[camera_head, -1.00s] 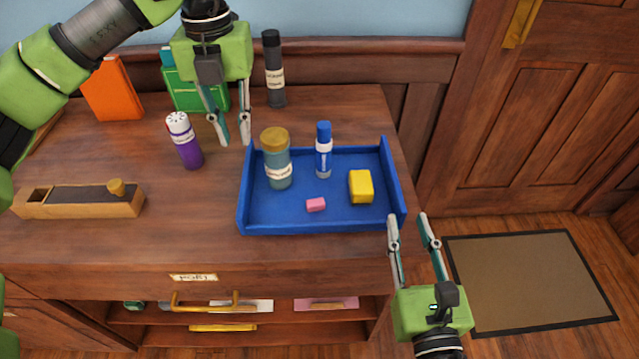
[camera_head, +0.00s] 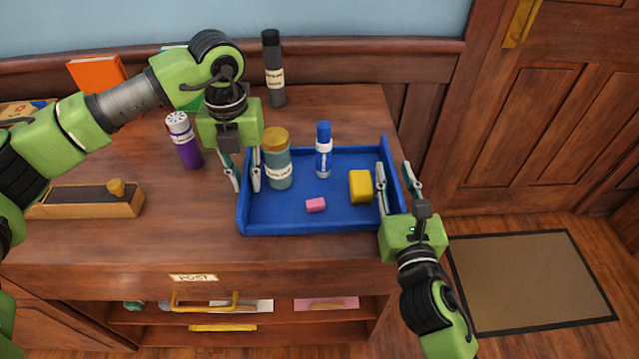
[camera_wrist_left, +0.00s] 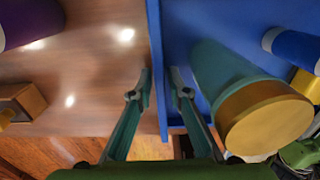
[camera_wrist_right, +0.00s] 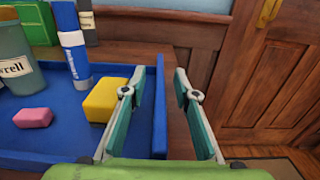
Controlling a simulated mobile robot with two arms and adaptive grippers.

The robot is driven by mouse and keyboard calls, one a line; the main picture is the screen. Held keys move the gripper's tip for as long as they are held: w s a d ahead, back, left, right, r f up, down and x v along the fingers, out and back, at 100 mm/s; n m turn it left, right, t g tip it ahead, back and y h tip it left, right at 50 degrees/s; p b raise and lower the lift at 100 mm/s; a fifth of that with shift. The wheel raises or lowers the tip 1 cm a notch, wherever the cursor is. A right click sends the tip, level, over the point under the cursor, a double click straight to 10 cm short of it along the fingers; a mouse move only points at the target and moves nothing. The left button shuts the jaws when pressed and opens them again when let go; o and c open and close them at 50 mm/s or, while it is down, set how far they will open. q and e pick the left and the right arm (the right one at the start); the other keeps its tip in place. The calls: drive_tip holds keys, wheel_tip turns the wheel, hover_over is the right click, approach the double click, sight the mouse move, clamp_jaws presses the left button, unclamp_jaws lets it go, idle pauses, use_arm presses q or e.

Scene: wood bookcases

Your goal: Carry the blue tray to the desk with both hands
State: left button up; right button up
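The blue tray (camera_head: 285,215) lies on the wooden cabinet top. It holds a teal jar with a gold lid (camera_head: 278,165), a blue and white glue stick (camera_head: 323,152), a yellow block (camera_head: 361,187) and a pink eraser (camera_head: 316,205). My left gripper (camera_head: 245,188) is open at the tray's left wall, which shows between its fingers in the left wrist view (camera_wrist_left: 156,75). My right gripper (camera_head: 393,166) is open at the right wall. In the right wrist view that wall (camera_wrist_right: 160,115) stands between the open fingers.
A purple bottle (camera_head: 183,140) stands left of my left gripper, and a dark bottle (camera_head: 273,68) stands behind. A wooden box (camera_head: 95,200) lies at the left. Right of the cabinet are a door (camera_head: 540,110) and a floor mat (camera_head: 535,280).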

use_arm(q)
clamp_jaws()
use_arm(e)
clamp_jaws()
use_arm(q)
drive_tip(key=shift+r, duration=0.15)
use_arm(e)
drive_tip(key=shift+w+r, duration=0.1)
drive_tip(key=shift+r, duration=0.15)
